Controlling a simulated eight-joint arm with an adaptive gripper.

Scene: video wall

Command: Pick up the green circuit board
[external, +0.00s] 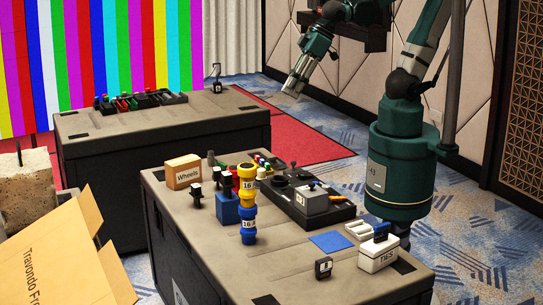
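I cannot make out a green circuit board for certain. Small green pieces (269,166) show among red and yellow ones at the back of the near case, too small to identify. Other small green and red pieces (122,104) sit by a black tray on the far case. My gripper (292,89) hangs in the air at the upper middle, pointing down and left, well above and behind the near case. It appears to hold nothing, but its fingers are too small to tell open from shut.
The far case (190,122) has free room at right. An open cardboard box (60,265) stands front left.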

